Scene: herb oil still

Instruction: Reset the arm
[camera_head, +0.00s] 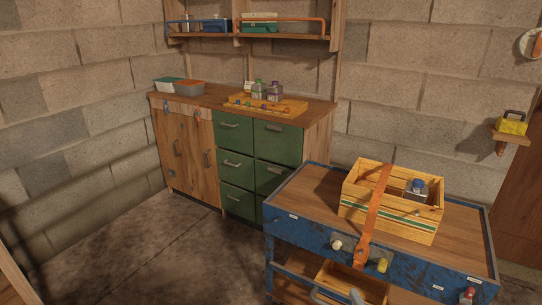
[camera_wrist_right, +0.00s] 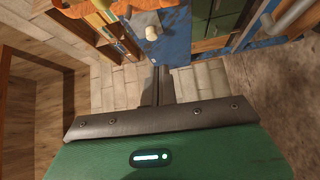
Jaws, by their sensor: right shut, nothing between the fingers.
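In the wrist view my right gripper (camera_wrist_right: 161,87) has its two dark fingers together, with nothing held between them. My left gripper is in neither view.
The blue cart (camera_head: 283,226) carries a wooden crate (camera_head: 390,219) with a blue-capped bottle (camera_head: 416,189). An orange strap (camera_head: 371,220) hangs down its front near a pale knob (camera_head: 336,244). A green-drawered cabinet (camera_head: 236,167) stands behind. Floor at left is clear.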

